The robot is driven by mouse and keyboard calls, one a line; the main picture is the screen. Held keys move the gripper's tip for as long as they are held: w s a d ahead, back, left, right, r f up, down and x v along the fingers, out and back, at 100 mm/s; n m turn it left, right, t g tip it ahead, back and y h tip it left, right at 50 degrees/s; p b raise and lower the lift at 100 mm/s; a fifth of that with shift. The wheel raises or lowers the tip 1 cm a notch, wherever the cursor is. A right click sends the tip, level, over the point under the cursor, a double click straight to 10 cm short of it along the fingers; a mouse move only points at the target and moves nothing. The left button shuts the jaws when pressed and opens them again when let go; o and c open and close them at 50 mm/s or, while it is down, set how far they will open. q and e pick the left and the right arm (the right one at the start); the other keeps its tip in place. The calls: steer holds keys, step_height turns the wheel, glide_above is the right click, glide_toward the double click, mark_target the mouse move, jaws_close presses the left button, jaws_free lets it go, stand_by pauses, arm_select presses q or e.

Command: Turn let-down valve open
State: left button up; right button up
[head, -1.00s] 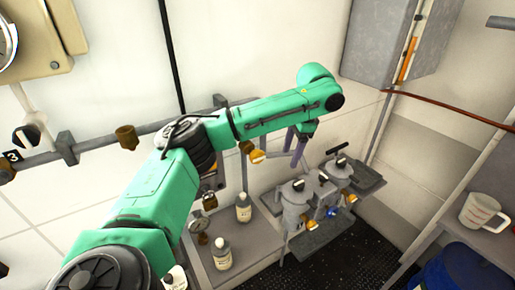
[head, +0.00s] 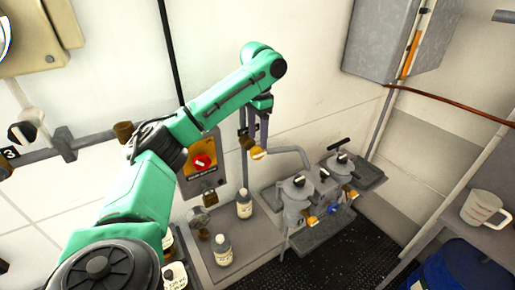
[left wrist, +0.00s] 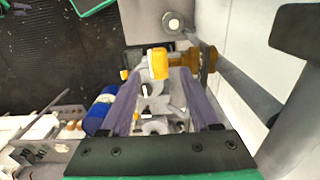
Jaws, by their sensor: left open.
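A valve with a yellow handle (head: 259,154) sits on the grey pipe above the bench. No readable label shows which valve is the let-down valve. My left gripper (head: 253,141) points down at this handle, its purple fingers open. In the left wrist view, the yellow handle (left wrist: 158,62) lies between the fingertips (left wrist: 160,78), with a brass part (left wrist: 208,65) beside it on the right. I cannot tell whether the fingers touch the handle. My right gripper is not in view.
Two grey canisters (head: 297,190) with yellow-handled taps stand below to the right. Bottles (head: 244,206) stand on the bench. A red knob (head: 202,161) on an orange panel is left of the gripper. A grey cabinet (head: 385,40) hangs at upper right; a shelf holds a mug (head: 483,209).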

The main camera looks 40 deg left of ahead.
mark_target(254, 149)
arm_select(q)
steer(key=f, duration=0.4)
steer(key=shift+d, duration=0.2)
steer(key=shift+a+f, duration=0.15)
steer(key=shift+f, duration=0.2)
jaws_close()
steer(key=shift+s+f+t+b, duration=0.15)
steer(key=shift+f+t+b, duration=0.1)
steer(key=shift+t+b, duration=0.4)
steer(key=t+b, duration=0.1)
steer(key=b, duration=0.3)
steer(key=t+h+b, duration=0.1)
steer(key=t+b, duration=0.1)
steer(key=b, duration=0.2)
steer(key=t+b, duration=0.2)
steer(key=b, duration=0.2)
steer(key=shift+s+a+f+h+b, duration=0.1)
steer(key=shift+s+f+h+b, duration=0.15)
steer(key=shift+s+h+b, duration=0.15)
steer(key=shift+r+b, duration=0.15)
steer(key=shift+b, duration=0.25)
steer(key=shift+r+t, duration=0.15)
steer(key=shift+t, duration=0.1)
